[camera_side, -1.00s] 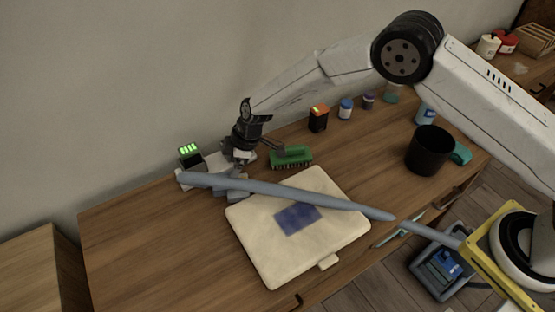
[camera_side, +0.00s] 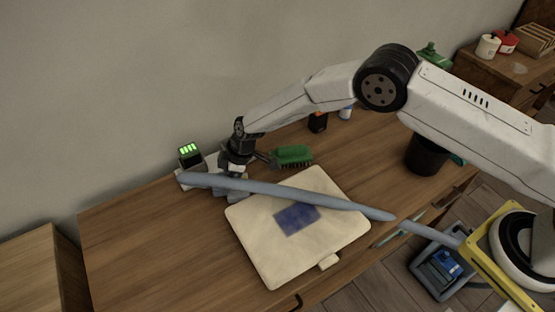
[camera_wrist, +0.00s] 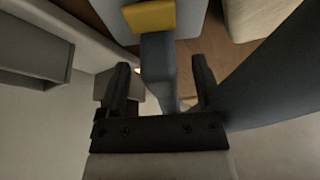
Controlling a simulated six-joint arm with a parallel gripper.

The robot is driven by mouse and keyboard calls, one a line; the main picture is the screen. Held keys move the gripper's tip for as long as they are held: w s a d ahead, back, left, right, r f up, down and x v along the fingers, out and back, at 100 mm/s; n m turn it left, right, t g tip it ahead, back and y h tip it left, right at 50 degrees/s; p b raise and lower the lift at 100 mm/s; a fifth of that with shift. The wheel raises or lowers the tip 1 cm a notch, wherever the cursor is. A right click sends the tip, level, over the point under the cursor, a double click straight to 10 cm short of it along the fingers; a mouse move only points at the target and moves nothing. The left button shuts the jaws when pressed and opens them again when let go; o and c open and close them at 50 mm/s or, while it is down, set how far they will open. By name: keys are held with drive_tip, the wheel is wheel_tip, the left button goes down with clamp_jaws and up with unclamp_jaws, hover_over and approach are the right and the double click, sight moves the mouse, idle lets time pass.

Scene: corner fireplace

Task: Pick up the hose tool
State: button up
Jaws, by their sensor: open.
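A long blue-grey hose (camera_side: 290,193) crosses the work table and the cream pad. At its left end, a grey tool head shows partly behind the hose, below my gripper (camera_side: 237,172). In the wrist view, my gripper (camera_wrist: 161,78) is open, one dark finger on each side of a blue-grey bar of the hose tool (camera_wrist: 157,62). A yellow part (camera_wrist: 150,17) sits at the bar's far end. The hose curves along the right side of the wrist view (camera_wrist: 275,80). I cannot tell whether the fingers touch the bar.
A dark device with green lights (camera_side: 189,154) stands left of my gripper. A green brush (camera_side: 292,154) lies to its right. The cream pad with a blue patch (camera_side: 265,255) lies in front. A black cup (camera_side: 426,158) stands farther right, partly behind my arm. The table's left part is clear.

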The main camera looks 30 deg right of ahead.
drive_tip(key=shift+c, duration=0.2)
clamp_jaws()
drive_tip(key=shift+r, duration=0.15)
drive_tip(key=shift+r, duration=4.95)
